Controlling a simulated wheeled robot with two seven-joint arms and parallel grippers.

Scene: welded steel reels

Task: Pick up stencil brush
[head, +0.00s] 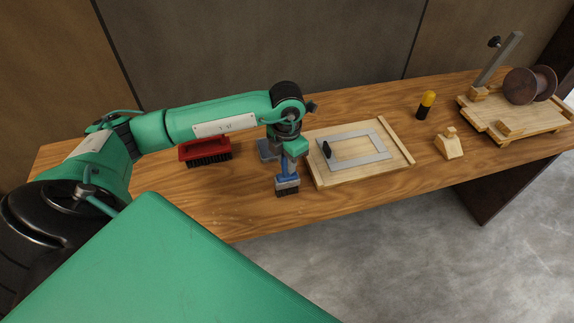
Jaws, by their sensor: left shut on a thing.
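The stencil brush (287,186), with a blue handle, a grey ferrule and short dark bristles, hangs bristles down below my left gripper (287,164). The left gripper is shut on its upper part and hides much of the handle. The brush is over the front part of the wooden table, just left of the stencil board; I cannot tell whether its bristles touch the table top. My right gripper is not in view.
The wooden table (240,215) carries a red scrubbing brush (204,148), a board (322,180) with a grey metal stencil frame (370,154), a yellow-and-black stick (427,104), a small wooden block (449,146) and a reel (529,85) on a wooden stand.

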